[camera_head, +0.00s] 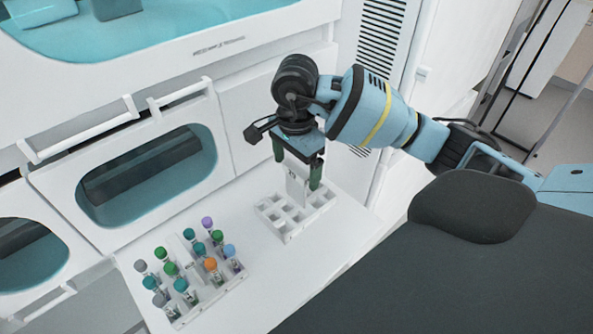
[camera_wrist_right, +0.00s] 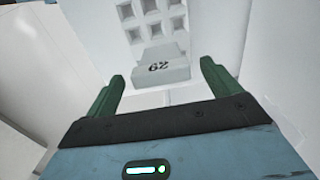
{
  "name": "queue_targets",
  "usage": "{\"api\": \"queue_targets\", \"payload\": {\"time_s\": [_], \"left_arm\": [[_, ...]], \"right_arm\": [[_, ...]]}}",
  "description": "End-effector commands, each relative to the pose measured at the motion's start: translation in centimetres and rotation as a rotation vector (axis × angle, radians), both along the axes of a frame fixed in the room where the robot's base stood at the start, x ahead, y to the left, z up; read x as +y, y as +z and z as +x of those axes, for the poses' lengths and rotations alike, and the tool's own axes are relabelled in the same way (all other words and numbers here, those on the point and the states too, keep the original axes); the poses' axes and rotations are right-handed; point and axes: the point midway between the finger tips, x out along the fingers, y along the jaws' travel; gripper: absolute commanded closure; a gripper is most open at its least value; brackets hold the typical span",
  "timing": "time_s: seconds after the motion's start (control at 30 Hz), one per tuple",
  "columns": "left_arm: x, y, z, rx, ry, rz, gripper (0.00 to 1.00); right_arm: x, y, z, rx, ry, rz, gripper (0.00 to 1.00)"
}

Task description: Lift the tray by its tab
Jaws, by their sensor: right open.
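A white tray (camera_head: 271,208) with several empty square holes sits on the white shelf. Its upright tab (camera_head: 297,184) rises at the tray's back end. In the right wrist view the tab (camera_wrist_right: 162,68) is marked "62" and the tray's holes (camera_wrist_right: 150,8) show behind it. My right gripper (camera_head: 297,171) is open above that end of the tray, its green fingers on either side of the tab. In the wrist view the fingers (camera_wrist_right: 160,80) are apart from the tab, with a gap on both sides. My left gripper is not in view.
A second white rack (camera_head: 205,300) with several capped tubes stands on the shelf (camera_head: 280,270) to the left of the empty tray. A white cabinet with teal windows (camera_head: 150,175) stands behind the shelf. The shelf in front of the tray is clear.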

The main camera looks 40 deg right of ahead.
Motion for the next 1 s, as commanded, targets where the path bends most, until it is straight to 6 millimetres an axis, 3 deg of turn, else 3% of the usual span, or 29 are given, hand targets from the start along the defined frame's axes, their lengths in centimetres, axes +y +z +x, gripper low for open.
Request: {"api": "queue_targets", "payload": {"time_s": [0.17, 0.43, 0.83, 1.0], "left_arm": [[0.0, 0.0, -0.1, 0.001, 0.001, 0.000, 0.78], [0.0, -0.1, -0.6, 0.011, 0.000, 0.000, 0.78], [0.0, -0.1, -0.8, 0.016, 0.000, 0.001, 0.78], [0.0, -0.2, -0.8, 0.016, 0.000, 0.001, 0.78]], "right_arm": [[0.0, -1.8, 0.0, 0.000, -0.002, 0.000, 0.11], [0.0, -2.0, 0.0, -0.002, -0.001, 0.000, 0.11], [-0.1, -2.0, 0.0, -0.002, -0.001, 0.000, 0.63], [-0.1, -1.9, 0.1, -0.003, -0.001, 0.000, 0.64]]}}
